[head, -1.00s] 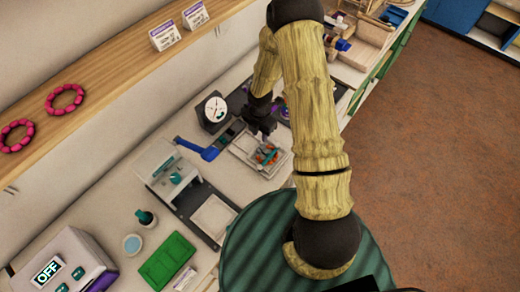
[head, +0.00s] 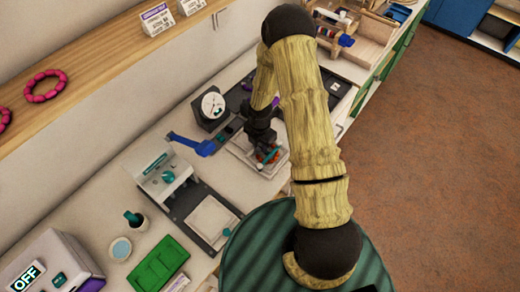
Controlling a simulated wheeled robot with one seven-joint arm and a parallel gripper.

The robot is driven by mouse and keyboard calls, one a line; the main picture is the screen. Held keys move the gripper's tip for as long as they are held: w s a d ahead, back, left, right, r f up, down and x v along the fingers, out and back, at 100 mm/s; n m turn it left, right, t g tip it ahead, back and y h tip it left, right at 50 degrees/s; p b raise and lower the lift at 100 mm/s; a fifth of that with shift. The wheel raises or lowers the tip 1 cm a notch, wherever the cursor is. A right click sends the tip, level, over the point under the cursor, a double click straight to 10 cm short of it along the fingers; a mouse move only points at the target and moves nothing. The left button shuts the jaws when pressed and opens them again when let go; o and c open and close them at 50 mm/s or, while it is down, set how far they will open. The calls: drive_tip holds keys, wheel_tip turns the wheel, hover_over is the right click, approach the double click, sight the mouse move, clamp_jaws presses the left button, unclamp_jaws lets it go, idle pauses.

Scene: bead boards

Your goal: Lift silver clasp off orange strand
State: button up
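My gripper (head: 264,146) is low over a small pale tray (head: 240,153) on the white counter in the head view. Whether the fingers are open or shut does not show at this angle.
A dial gauge (head: 213,105) and a blue-handled tool (head: 190,142) stand left of the gripper. A white press-like device (head: 160,170), an empty pale tray (head: 211,220) and a green tray (head: 158,263) lie nearer. A shelf (head: 100,60) runs along the wall.

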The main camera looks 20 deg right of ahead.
sight(260, 147)
clamp_jaws()
drive_tip(key=shift+r+p, duration=0.5)
drive_tip(key=shift+r, duration=0.05)
idle(1.0)
drive_tip(key=shift+r+p, duration=2.05)
drive_tip(key=shift+r, duration=0.35)
